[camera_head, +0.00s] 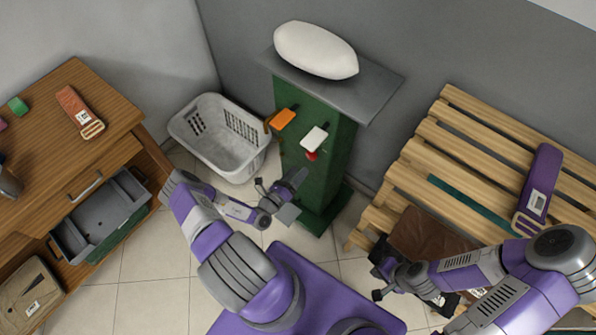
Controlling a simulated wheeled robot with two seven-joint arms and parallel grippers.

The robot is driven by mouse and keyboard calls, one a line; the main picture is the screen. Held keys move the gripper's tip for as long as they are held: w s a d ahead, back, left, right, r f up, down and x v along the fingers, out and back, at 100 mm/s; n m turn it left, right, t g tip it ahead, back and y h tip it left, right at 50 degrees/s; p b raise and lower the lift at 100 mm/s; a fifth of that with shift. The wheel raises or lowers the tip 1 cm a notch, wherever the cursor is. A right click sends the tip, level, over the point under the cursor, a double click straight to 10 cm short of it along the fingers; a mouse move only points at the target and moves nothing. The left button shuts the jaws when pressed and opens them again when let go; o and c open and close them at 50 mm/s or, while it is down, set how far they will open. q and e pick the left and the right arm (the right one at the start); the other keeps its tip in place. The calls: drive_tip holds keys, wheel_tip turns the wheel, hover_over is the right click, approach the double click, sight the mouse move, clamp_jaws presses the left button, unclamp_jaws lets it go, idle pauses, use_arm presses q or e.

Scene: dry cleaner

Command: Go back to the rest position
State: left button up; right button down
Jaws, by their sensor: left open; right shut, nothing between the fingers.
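My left gripper (283,196) is open and empty in front of the green pedestal (328,185). Its arm is purple and grey and comes up from the bottom middle. My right gripper (378,272) is shut and holds nothing. It is at the left side of the slatted wooden bench (415,165), close to a brown folded item (425,238). I cannot tell whether it touches that item.
A white basket (217,165) stands on the floor behind my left arm. A white pillow-like object (315,50) lies on the pedestal.

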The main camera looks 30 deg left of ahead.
idle(0.3)
use_arm(q)
drive_tip(key=s+d+r+m+g+h, duration=0.1)
drive_tip(key=s+d+m+g+h, duration=0.3)
drive_tip(key=d+m+h, duration=0.5)
drive_tip(key=s+d+r+m+g+h, duration=0.15)
drive_tip(key=d+m+g+h, duration=0.35)
drive_tip(key=d, duration=0.7)
drive_tip(key=s+d+f+m+g+y, duration=0.1)
drive_tip(key=s+f+m+g+y, duration=0.2)
drive_tip(key=s+m+g+y, duration=0.85)
drive_tip(key=r+m, duration=0.1)
drive_tip(key=m, duration=0.4)
drive_tip(key=w+a+m+t, duration=0.1)
drive_tip(key=m, duration=0.4)
drive_tip(key=r+m+t, duration=0.1)
drive_tip(key=m, duration=0.5)
drive_tip(key=shift+w+a+r, duration=0.3)
drive_tip(key=shift+w+r, duration=0.05)
drive_tip(key=shift+w, duration=0.05)
